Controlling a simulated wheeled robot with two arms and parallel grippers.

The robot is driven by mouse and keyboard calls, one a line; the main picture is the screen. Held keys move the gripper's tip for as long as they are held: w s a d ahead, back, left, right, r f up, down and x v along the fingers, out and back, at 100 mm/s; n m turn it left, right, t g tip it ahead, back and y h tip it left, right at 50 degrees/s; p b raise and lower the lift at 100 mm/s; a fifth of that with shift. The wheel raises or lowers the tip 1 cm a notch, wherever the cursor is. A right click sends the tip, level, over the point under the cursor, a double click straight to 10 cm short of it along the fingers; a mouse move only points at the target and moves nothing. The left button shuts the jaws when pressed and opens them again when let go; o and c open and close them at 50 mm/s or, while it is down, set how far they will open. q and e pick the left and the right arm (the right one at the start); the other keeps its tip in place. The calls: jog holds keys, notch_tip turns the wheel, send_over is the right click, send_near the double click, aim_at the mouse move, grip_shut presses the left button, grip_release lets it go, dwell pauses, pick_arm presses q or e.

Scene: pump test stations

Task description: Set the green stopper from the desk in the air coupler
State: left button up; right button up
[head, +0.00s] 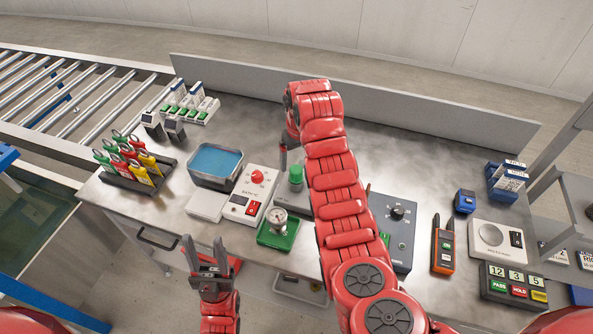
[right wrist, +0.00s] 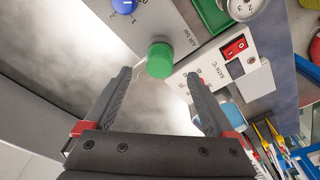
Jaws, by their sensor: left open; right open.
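In the right wrist view the stopper (right wrist: 160,60) shows as a round green cap at the edge of the panel marked AIR bar (right wrist: 188,42). I cannot tell whether it rests on the desk or sits in the coupler; no open coupler hole shows. My right gripper (right wrist: 159,76) is open and empty, pointing at the stopper, which appears centred just beyond its fingertips. My left gripper (head: 204,242) is open and empty in front of the desk.
A pressure gauge on a green base (head: 278,235) and a white unit with red knob and switch (head: 248,198) crowd the stopper's left side. A blue tray (head: 215,165), tag rack (head: 140,170) and orange meter (head: 443,247) stand farther off. My right arm hides the desk's middle.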

notch_tip(320, 180, up, 11)
jog(key=s+p, duration=0.1)
jog(key=shift+s+d+r, duration=0.15)
jog(key=shift+d+r, duration=0.05)
jog(key=shift+d, duration=0.15)
